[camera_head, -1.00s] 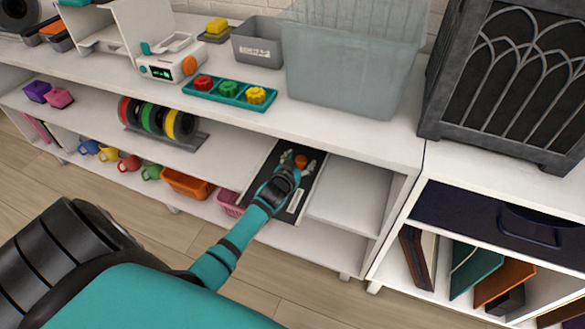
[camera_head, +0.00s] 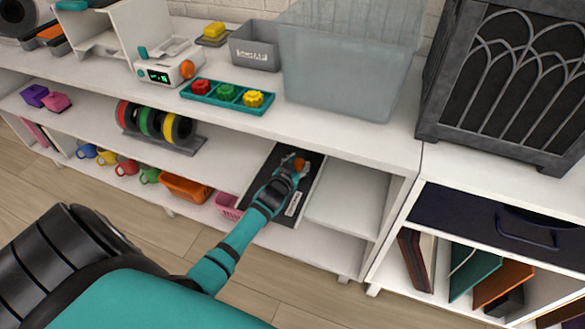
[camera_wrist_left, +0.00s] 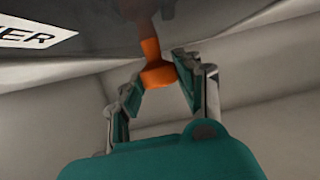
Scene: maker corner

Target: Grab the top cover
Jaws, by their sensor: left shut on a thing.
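The top cover (camera_head: 304,187) is a dark flat panel with a white label, lying on the middle shelf of the white unit. It has an orange knob (camera_head: 299,164) near its far part. In the left wrist view the cover's grey underside or face (camera_wrist_left: 100,18) fills the top, with part of the label showing. My left gripper (camera_head: 293,163) reaches into the shelf over the cover. In the wrist view its teal-padded fingers (camera_wrist_left: 158,82) are closed around the orange knob (camera_wrist_left: 157,72). My right gripper is not in view.
The upper shelf board overhangs the cover. To its right is an empty shelf space (camera_head: 345,196). A pink basket (camera_head: 228,204) stands below left, and a spool rack (camera_head: 157,127) to the left. A large translucent bin (camera_head: 345,75) stands on top.

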